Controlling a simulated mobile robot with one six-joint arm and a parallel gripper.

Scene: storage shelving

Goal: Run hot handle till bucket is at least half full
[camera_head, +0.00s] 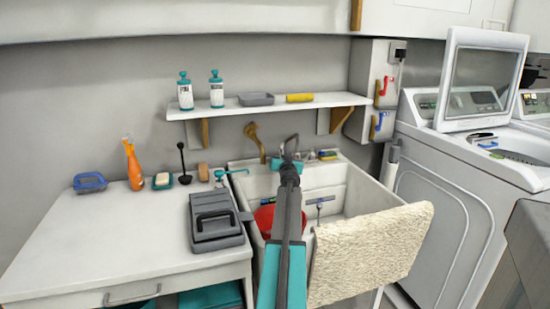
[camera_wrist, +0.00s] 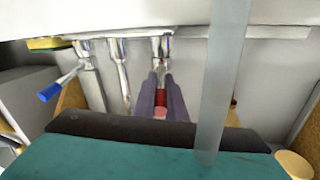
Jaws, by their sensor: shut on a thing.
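The faucet (camera_head: 290,142) stands at the back of the white sink, partly hidden by my arm. In the wrist view, my gripper (camera_wrist: 161,110) is shut around the red hot handle (camera_wrist: 160,112), with its red end showing between the fingers. The blue cold handle (camera_wrist: 50,92) is to the left, apart from my gripper. The red bucket (camera_head: 264,222) is in the left part of the sink, partly hidden by my arm; its water level cannot be seen. A pale vertical band crosses the wrist view right of my gripper; I cannot tell if it is spout or water.
The sink (camera_head: 357,190) has a beige towel (camera_head: 365,250) over its front right edge. A counter (camera_head: 120,240) with a grey case (camera_head: 215,222) is at left. A shelf (camera_head: 270,108) with bottles hangs above. Washing machines (camera_head: 460,180) stand at right.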

